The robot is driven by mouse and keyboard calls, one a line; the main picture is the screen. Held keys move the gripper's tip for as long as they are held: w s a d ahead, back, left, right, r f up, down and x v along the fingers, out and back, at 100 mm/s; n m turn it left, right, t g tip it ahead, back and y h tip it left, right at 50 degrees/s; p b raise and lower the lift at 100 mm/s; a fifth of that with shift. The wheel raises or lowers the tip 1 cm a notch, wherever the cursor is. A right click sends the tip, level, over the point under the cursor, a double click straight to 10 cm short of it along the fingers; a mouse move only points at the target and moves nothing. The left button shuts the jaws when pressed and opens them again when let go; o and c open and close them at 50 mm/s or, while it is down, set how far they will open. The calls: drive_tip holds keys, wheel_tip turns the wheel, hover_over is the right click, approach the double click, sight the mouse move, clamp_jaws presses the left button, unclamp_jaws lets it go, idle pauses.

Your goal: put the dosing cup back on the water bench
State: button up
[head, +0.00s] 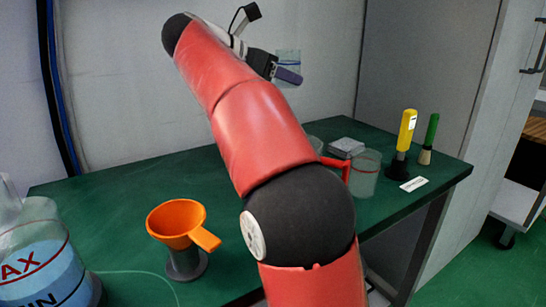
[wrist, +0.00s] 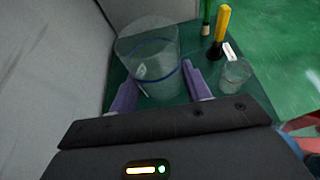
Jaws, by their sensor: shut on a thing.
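The dosing cup (wrist: 150,50) is a clear cup with a blue band. In the wrist view it sits between the two purple fingers of my gripper (wrist: 163,90). In the head view my gripper (head: 288,75) is raised high above the back of the green bench (head: 130,185), near the wall, and shut on the cup (head: 288,56). The cup is hard to see there against the pale wall. The bench top lies below it, with a clear gap.
A clear jug with a red handle (head: 364,175), a grey block (head: 346,147), a yellow-handled tool (head: 406,130) and a green-handled brush (head: 430,135) stand at the right. An orange funnel (head: 178,220) and a large water container (head: 40,270) are at the front left.

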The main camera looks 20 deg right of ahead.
wheel_tip(320, 180, down, 20)
drive_tip(key=b, duration=0.5)
drive_tip(key=shift+w, duration=0.1)
drive_tip(key=shift+f, duration=0.1)
drive_tip(key=o, duration=1)
drive_tip(key=shift+o, duration=0.2)
drive_tip(key=shift+r, duration=0.3)
drive_tip(key=p+v, duration=0.1)
drive_tip(key=v, duration=1.1)
drive_tip(key=shift+f, duration=0.1)
